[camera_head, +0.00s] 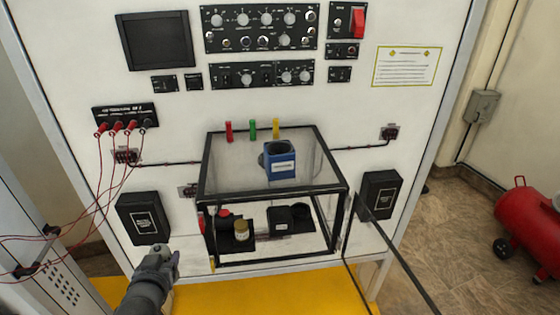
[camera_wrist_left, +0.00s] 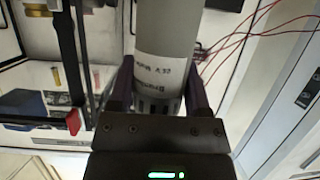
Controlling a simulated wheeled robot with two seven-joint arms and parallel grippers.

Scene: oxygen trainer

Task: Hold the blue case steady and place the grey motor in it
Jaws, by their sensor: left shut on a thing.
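The blue case (camera_head: 282,162) stands upright on the clear top of a black-framed box (camera_head: 342,186). Its dark opening faces up and a white label is on its front. My left gripper (camera_head: 172,264) is low at the left, in front of the panel and well apart from the case. In the left wrist view its two dark fingers (camera_wrist_left: 158,95) are shut around the grey motor (camera_wrist_left: 168,35), a grey cylinder with a white printed label. The motor is hard to make out in the head view. My right gripper is not in view.
Red, green (camera_head: 252,129) and yellow pegs stand behind the case. Small parts, including a gold-lidded jar (camera_head: 241,230), sit inside the box. Thin red wires (camera_head: 75,200) hang at the left. A clear black-edged door (camera_head: 408,265) stands open at the right.

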